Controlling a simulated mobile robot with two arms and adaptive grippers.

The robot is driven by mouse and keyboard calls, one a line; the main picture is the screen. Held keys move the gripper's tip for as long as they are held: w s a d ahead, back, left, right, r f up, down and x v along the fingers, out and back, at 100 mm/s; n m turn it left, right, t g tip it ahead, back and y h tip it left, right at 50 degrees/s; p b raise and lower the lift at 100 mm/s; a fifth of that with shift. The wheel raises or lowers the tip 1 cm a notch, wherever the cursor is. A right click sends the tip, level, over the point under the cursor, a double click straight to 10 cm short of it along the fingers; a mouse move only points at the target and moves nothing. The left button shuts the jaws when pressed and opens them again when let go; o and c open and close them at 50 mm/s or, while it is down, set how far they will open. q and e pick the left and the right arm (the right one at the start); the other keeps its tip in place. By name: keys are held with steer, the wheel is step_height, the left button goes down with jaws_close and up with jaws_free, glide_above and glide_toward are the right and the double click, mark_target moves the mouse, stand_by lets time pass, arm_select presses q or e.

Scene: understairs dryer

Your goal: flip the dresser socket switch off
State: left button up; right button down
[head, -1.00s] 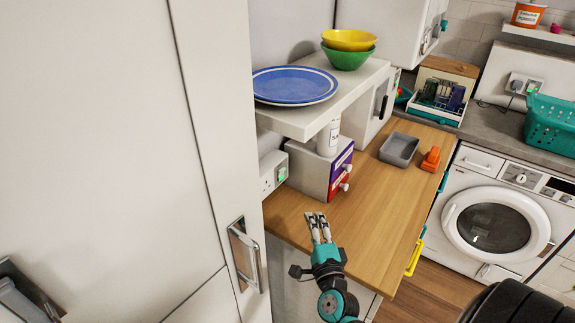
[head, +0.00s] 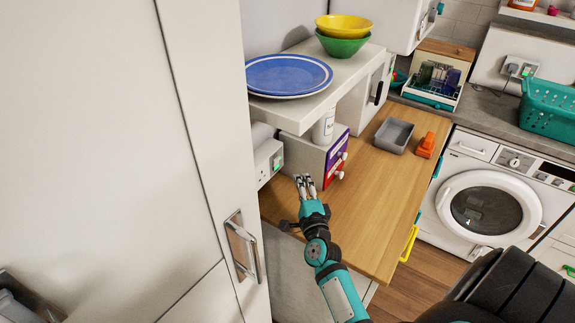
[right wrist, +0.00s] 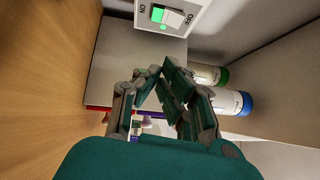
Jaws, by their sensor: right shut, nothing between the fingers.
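The dresser socket (head: 266,166) is a white wall plate above the left back of the wooden dresser top (head: 350,215). Its switch (head: 277,160) shows green. In the right wrist view the socket plate (right wrist: 190,26) is at the top, with ON and OFF lettering. The switch (right wrist: 167,16) has a green part toward ON, and a small green light shows beside it. My right gripper (head: 303,180) is shut and empty, to the right of and slightly below the socket in the head view. Its fingertips (right wrist: 158,74) appear apart from the switch. My left gripper is not in view.
A shelf (head: 300,115) with a blue plate (head: 290,75) and bowls (head: 343,35) overhangs the socket. A small drawer box (head: 310,155) stands close behind my right gripper. A grey tray (head: 394,136) and an orange object (head: 427,145) lie farther right. A tall white door (head: 110,150) fills the left.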

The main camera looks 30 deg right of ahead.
mark_target(277, 164)
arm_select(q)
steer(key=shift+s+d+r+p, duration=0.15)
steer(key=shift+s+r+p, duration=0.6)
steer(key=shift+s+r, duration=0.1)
arm_select(e)
steer(key=w, duration=0.6)
steer(key=shift+w+a+r, duration=0.15)
steer(key=shift+r, duration=0.2)
steer(key=shift+w+a+r, duration=0.15)
steer(key=shift+w+r, duration=0.05)
steer(key=shift+w, duration=0.1)
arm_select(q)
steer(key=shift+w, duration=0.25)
arm_select(e)
steer(key=shift+s, duration=0.1)
